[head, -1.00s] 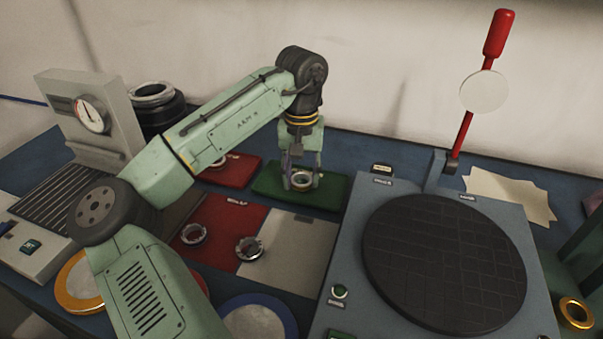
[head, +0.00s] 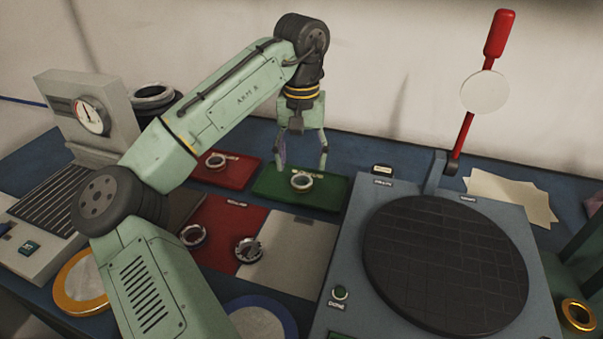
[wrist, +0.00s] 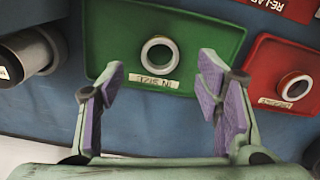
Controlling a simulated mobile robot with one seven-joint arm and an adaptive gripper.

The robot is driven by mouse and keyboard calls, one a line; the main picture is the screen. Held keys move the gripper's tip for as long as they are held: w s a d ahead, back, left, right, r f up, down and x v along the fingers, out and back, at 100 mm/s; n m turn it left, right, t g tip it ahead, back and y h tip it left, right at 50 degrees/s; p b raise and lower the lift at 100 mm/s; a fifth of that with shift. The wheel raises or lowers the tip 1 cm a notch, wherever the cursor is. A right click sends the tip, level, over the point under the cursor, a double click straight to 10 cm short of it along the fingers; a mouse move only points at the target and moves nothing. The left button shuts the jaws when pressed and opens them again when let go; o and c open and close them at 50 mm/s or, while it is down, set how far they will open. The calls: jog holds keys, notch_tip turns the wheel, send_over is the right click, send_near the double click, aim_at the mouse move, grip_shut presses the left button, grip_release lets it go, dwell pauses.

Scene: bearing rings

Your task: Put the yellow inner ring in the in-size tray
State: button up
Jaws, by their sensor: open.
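A pale, cream-looking ring (head: 302,181) lies flat in the green tray (head: 330,193); its yellow is hard to make out. In the wrist view this ring (wrist: 160,42) sits near the middle of the green tray (wrist: 215,42), whose label reads IN SIZE. My gripper (head: 301,160) is open and empty above the tray, its fingertips apart from the ring. In the wrist view the purple finger pads of my gripper (wrist: 163,80) stand wide apart, with the ring beyond them.
A red tray (head: 240,172) with another ring (head: 215,161) is left of the green one. Bearings (head: 248,250) lie on the red and grey mats in front. A grey machine with a black round plate (head: 445,265) and red lever (head: 465,130) stands at right.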

notch_tip(320, 180, up, 7)
dwell(0.7)
